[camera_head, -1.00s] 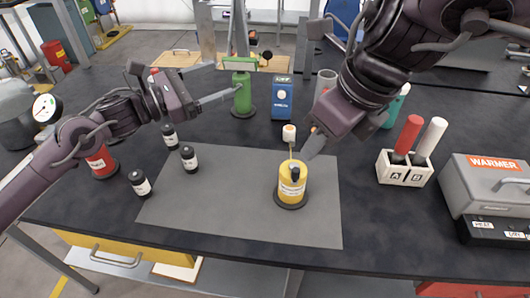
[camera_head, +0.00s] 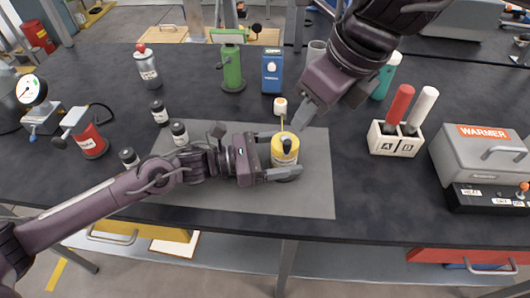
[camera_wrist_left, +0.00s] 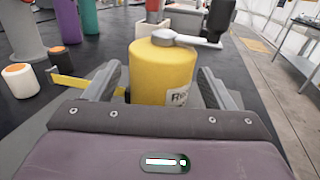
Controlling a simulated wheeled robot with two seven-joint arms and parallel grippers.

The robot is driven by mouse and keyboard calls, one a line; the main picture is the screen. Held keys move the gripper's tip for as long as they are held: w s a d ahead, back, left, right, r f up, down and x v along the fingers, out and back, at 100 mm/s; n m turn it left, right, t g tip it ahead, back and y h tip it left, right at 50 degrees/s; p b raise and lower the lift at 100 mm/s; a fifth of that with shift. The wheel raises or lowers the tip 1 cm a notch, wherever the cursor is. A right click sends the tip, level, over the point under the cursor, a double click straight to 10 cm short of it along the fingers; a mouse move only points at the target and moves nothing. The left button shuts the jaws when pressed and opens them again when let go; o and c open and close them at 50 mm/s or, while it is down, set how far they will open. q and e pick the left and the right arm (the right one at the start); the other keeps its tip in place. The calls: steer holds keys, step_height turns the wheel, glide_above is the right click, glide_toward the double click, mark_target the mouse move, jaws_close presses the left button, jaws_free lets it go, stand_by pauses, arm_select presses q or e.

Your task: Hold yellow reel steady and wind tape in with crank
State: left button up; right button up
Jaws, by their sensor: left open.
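The yellow reel (camera_head: 287,149) stands upright on the grey mat (camera_head: 315,200). My left gripper (camera_head: 281,157) is open around its body, one finger on each side. In the left wrist view the reel (camera_wrist_left: 163,72) sits between the fingers, with a small gap at the right finger. The crank (camera_wrist_left: 182,38) lies across the top, its dark knob (camera_wrist_left: 209,45) to the right. Yellow tape (camera_wrist_left: 70,84) runs out leftward, near a small white bottle with an orange top (camera_head: 280,106). My right gripper (camera_head: 303,117) is above and behind the reel; its finger opening is unclear.
Dark-capped bottles (camera_head: 179,133) stand at left, near a red can (camera_head: 90,139). A green device (camera_head: 231,68) and blue box (camera_head: 271,72) stand behind. A white A/B holder (camera_head: 396,141) and grey warmer (camera_head: 479,155) are at right. The mat's right side is clear.

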arm_select(q)
steer(key=shift+x, duration=1.2)
